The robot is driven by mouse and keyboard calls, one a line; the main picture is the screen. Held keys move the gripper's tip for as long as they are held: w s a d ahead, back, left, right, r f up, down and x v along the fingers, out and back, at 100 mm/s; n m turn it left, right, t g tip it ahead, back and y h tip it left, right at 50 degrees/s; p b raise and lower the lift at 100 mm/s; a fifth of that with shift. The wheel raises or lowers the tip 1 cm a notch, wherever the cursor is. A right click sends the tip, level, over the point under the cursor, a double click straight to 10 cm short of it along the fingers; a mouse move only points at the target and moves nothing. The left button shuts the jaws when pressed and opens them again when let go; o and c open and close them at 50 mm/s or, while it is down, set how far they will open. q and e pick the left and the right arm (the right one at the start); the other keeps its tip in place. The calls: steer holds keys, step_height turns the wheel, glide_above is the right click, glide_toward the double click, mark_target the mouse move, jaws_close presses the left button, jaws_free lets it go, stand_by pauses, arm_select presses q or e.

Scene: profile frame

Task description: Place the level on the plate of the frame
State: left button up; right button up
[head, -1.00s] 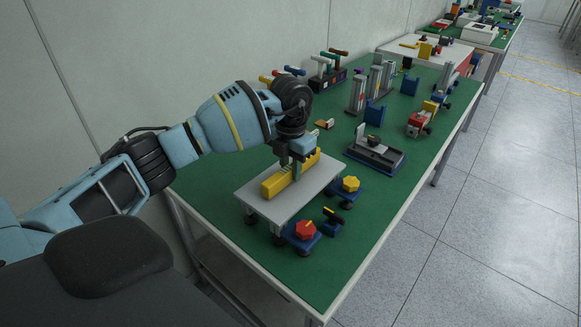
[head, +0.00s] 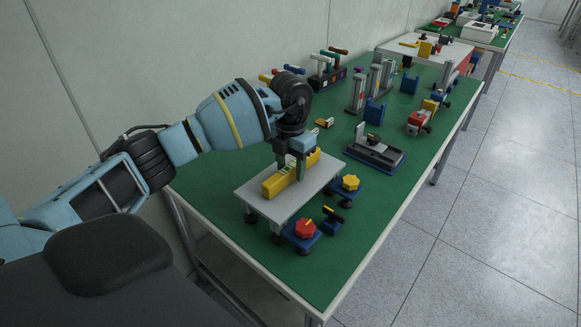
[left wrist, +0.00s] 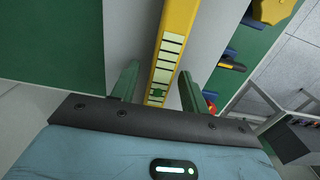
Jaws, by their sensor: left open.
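The yellow level (head: 275,184) lies lengthwise on the light grey plate (head: 258,201) of the frame, which stands on short legs on the green table. My left gripper (head: 292,174) points down over the level. Its fingers are open, one on each side of the level. In the left wrist view the level (left wrist: 173,45) runs between the two green fingers of the gripper (left wrist: 158,85), with a gap at each side. The plate shows in that view too (left wrist: 212,50). My right gripper is in neither view.
A blue base with a yellow knob (head: 350,184) and another with a red knob (head: 305,229) stand at the plate's right side. A grey vise-like fixture (head: 376,153) stands farther right. A tool rack (head: 328,73) stands behind. The table's front corner is clear.

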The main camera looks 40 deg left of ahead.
mark_target(291, 166)
arm_select(q)
step_height(291, 166, up, 12)
steer(key=shift+f, duration=0.15)
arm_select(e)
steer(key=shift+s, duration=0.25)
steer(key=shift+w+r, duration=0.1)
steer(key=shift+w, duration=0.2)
